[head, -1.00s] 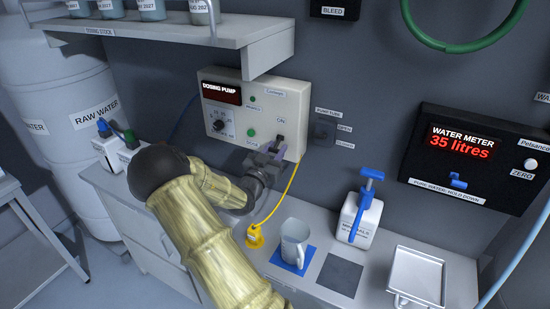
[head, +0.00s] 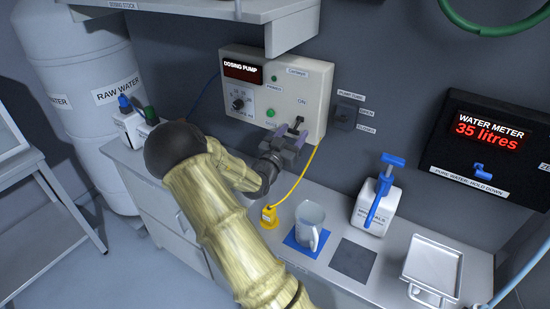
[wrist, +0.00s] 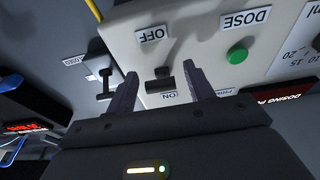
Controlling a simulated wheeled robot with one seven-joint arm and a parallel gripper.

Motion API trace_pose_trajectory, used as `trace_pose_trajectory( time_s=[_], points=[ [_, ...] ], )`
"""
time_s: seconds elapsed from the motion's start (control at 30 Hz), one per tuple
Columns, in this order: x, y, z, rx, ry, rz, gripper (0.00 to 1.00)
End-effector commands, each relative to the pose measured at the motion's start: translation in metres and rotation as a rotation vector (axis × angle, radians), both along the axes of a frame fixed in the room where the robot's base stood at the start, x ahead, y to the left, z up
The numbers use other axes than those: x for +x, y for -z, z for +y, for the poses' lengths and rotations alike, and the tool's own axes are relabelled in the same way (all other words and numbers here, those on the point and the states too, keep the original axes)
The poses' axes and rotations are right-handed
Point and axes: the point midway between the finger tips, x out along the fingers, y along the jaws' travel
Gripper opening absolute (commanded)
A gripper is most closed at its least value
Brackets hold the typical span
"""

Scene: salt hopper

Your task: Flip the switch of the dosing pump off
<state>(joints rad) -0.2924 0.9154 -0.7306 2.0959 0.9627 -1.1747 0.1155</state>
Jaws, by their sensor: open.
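The dosing pump (head: 283,82) is a pale wall box with a dark lit display. Its black switch (wrist: 160,78) has an OFF label and an ON label on opposite sides in the wrist view, with the lever nearer ON. In the head view the switch (head: 298,121) sits low on the box's right, below ON. My gripper (wrist: 160,88) is open, its two purple-grey fingers on either side of the switch with gaps visible. In the head view my gripper (head: 291,141) is just in front of the switch, partly hiding the panel's lower edge. Contact cannot be told.
A green DOSE button (wrist: 237,55) is near one finger. A pump tube lever box (head: 346,112) is right of the pump. A yellow cable (head: 305,172) hangs beneath. A mug (head: 309,222) on a blue mat and a blue-topped pump bottle (head: 371,207) stand on the counter.

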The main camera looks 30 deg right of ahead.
Motion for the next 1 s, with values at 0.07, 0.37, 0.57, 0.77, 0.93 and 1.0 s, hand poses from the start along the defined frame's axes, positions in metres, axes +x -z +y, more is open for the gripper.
trace_pose_trajectory(
  time_s=[0.07, 0.37, 0.57, 0.77, 0.93, 1.0],
  points=[
    [-0.005, 0.006, 0.012, 0.002, -0.003, 0.001, 0.53],
    [-0.031, 0.019, 0.064, 0.002, -0.004, 0.001, 0.53],
    [-0.048, 0.027, 0.099, 0.002, -0.006, 0.001, 0.53],
    [-0.064, 0.033, 0.129, 0.001, -0.004, 0.000, 0.53],
    [-0.071, 0.034, 0.140, 0.000, -0.001, 0.002, 0.53],
    [-0.071, 0.034, 0.141, 0.000, -0.001, 0.002, 0.53]
  ],
)
